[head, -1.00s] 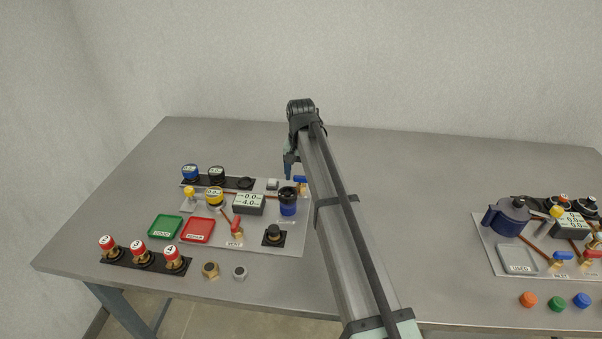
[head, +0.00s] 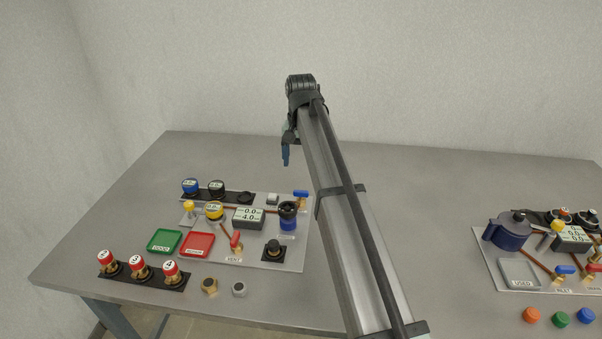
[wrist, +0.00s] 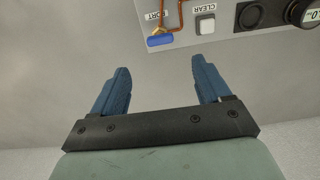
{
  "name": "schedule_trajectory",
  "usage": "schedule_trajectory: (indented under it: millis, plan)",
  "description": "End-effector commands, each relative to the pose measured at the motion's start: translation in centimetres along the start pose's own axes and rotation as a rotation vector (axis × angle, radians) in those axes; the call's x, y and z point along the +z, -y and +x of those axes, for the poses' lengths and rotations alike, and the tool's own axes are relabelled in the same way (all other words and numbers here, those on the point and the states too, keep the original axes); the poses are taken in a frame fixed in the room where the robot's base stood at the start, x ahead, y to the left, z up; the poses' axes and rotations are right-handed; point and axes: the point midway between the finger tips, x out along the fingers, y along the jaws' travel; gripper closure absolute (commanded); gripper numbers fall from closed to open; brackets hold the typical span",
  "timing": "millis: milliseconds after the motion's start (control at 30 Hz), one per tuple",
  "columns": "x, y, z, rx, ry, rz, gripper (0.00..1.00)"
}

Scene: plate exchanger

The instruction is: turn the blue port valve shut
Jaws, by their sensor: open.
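The blue port valve handle (head: 301,194) is at the back right corner of the left board in the head view. In the wrist view the blue handle (wrist: 160,40) lies beside a label reading "PORT", with its brass body and copper pipe behind it. My gripper (head: 286,155) is raised above the table behind the board, apart from the valve. In the wrist view my gripper (wrist: 162,80) has its two blue fingers wide apart with nothing between them. The handle lies beyond the fingertips, near the middle of the gap.
A grey button (wrist: 205,24) labelled "CLEAR" sits close to the valve. A dark blue cylinder (head: 288,216) stands just in front of the valve, with a display box (head: 248,218) to its left. Another board (head: 482,240) is at the right. The table behind the boards is clear.

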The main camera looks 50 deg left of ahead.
Motion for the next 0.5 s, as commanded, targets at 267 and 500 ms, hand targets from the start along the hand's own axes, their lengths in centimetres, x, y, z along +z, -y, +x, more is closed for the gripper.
schedule_trajectory:
  millis: [267, 500]
  plan:
    - [-0.1, 0.0, -2.9, 0.000, 0.000, 0.000, 0.23]
    - [0.0, 0.0, -3.3, 0.000, 0.000, 0.000, 0.23]
